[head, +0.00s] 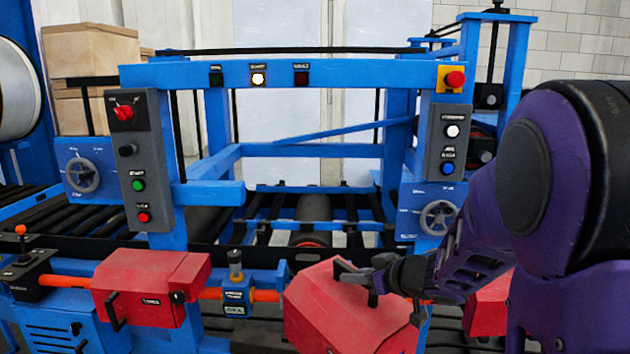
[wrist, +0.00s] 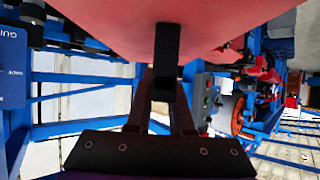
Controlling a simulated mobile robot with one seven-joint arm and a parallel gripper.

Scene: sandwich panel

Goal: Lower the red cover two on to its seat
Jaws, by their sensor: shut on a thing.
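The red cover two (head: 345,318) is the middle red box on the front rail in the head view. It is tilted, its top facing me, unlike the level cover on its left. My gripper (head: 362,278) is shut on its black handle. In the wrist view the red cover (wrist: 110,25) fills the top, and my gripper (wrist: 165,85) closes around the dark handle (wrist: 166,55). The seat under the cover is hidden behind it, so I cannot tell whether they touch.
Another red cover (head: 150,288) sits level on the left. A third red cover (head: 488,306) shows partly behind my arm. A blue bracket with a small cup (head: 236,280) stands between the left and middle covers. Control boxes (head: 142,160) (head: 450,142) hang on the blue frame.

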